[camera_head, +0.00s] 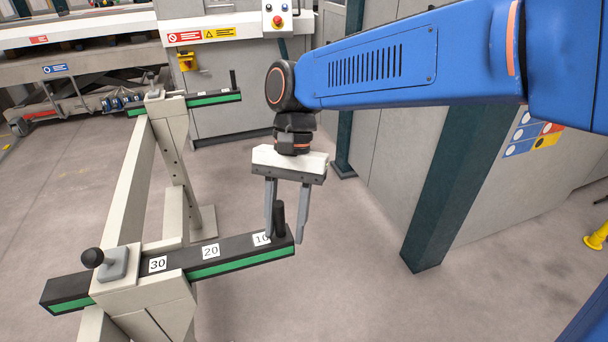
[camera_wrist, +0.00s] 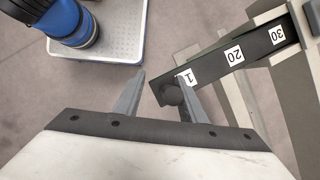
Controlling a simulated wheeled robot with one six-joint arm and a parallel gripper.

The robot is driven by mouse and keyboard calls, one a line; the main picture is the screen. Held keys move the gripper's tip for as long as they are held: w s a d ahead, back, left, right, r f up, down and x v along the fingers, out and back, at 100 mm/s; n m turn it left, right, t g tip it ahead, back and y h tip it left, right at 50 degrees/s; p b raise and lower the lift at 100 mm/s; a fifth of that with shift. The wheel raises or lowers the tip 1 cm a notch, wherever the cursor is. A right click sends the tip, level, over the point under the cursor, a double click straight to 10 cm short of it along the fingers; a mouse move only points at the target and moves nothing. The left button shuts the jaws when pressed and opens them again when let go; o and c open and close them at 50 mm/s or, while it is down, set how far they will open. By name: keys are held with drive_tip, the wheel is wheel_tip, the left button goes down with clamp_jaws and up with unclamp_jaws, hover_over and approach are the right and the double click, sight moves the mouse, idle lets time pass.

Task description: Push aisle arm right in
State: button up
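The near black support arm (camera_head: 208,257) has a green stripe and labels 30, 20 and 10. It lies across the pale frame and sticks out to the right. It also shows in the wrist view (camera_wrist: 215,60). A dark upright post (camera_head: 279,218) stands at its right end; its round top shows in the wrist view (camera_wrist: 171,94). My gripper (camera_head: 286,224) is open and points down at this end. The post shows between the fingers, nearer the right one in the wrist view (camera_wrist: 157,92); I cannot tell whether they touch.
A similar far arm (camera_head: 212,98) with its own post crosses the frame's other end. A dark green column (camera_head: 450,185) stands to the right. Floor between frame and column is clear.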

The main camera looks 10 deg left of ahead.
drive_tip(key=w+d+r, duration=0.2)
drive_tip(key=w+r, duration=0.3)
drive_tip(key=r, duration=0.3)
drive_tip(key=shift+d+r, duration=0.2)
drive_tip(key=shift+d, duration=0.1)
